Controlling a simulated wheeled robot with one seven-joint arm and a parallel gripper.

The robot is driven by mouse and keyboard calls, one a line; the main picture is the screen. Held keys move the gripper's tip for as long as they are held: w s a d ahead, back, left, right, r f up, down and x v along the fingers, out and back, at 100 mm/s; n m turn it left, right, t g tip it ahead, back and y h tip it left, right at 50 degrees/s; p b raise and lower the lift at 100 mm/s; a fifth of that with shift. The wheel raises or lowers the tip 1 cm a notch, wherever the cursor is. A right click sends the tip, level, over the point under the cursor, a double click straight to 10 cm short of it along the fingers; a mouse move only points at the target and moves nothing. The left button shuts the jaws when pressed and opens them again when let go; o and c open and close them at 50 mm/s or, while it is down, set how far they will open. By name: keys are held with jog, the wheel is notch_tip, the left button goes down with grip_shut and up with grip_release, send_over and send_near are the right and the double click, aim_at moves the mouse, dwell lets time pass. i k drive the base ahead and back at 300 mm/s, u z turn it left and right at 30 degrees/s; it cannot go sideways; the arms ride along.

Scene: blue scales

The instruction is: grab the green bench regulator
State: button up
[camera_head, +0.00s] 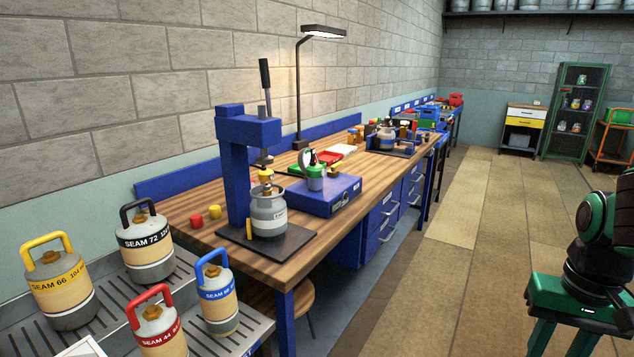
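A small green-and-grey device (315,172) with a pale curved handle stands on a blue box-shaped unit on the wooden workbench. It looks like the green bench regulator, but it is too small to be sure. My gripper (563,342) is at the lower right, in front of the open floor and far from the bench. Its green fingers point down with a gap between them, and nothing shows in the gap. The fingertips are cut off by the bottom edge.
A blue press (238,165) with a grey canister (268,212) stands at the bench's near end. Several canisters with coloured handles stand on a ribbed metal rack (200,313) at the lower left. Floor right of the bench is clear.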

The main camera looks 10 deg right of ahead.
aim_at(315, 172)
jog(key=z, duration=0.45)
jog(key=i, duration=1.35)
jog(key=z, duration=0.1)
